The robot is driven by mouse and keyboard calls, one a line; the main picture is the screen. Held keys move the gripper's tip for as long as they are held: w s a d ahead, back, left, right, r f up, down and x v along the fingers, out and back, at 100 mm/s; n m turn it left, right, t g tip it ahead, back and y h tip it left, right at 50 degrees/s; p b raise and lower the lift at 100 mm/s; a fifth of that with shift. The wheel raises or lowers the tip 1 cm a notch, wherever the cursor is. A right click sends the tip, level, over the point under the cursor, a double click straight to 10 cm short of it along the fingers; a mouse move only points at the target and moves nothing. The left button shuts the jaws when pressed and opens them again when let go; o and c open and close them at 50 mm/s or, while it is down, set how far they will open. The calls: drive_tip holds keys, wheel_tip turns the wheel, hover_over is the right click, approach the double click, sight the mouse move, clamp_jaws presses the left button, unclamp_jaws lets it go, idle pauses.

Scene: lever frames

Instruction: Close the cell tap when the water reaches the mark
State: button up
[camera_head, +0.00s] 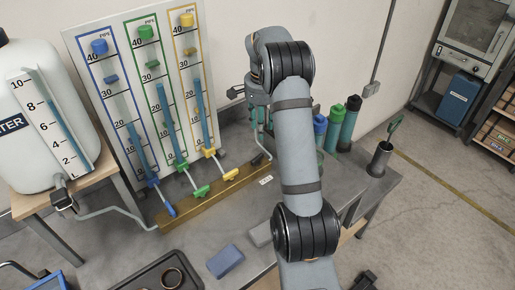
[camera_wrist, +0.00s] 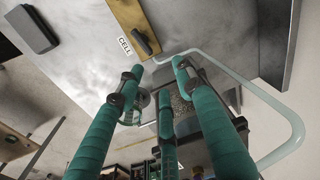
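The cell tap is a black handle on a wooden rail beside a white CELL label (camera_head: 266,180). The tap handle (camera_wrist: 146,40) and label (camera_wrist: 124,47) show in the wrist view, near the top. My gripper (camera_head: 262,135) hangs above the bench behind my arm, close to the rail's right end. In the wrist view its teal fingers (camera_wrist: 158,78) are spread and empty, apart from the tap. A vessel of grey grains (camera_wrist: 185,106) shows behind the fingers, partly hidden. I cannot make out its water level or mark.
The gauge board (camera_head: 138,70) has three part-filled tubes and blue, green and yellow taps (camera_head: 201,192) below. The water tank (camera_head: 30,130) stands left. A blue block (camera_head: 225,261) and a dark tray (camera_head: 165,280) lie in front. Coloured bottles (camera_head: 350,115) stand right of my arm.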

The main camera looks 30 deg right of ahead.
sight(259, 157)
drive_tip(key=shift+m+g, duration=0.4)
drive_tip(key=shift+m, duration=0.4)
drive_tip(key=f, duration=0.3)
drive_tip(key=s+a+f+p, duration=0.1)
drive_tip(key=f, duration=0.3)
drive_tip(key=s+a+f, duration=0.1)
drive_tip(key=f, duration=0.2)
drive_tip(key=shift+s+f, duration=0.15)
drive_tip(key=shift+s, duration=0.05)
drive_tip(key=shift+a, duration=0.1)
drive_tip(key=c, duration=0.3)
clamp_jaws()
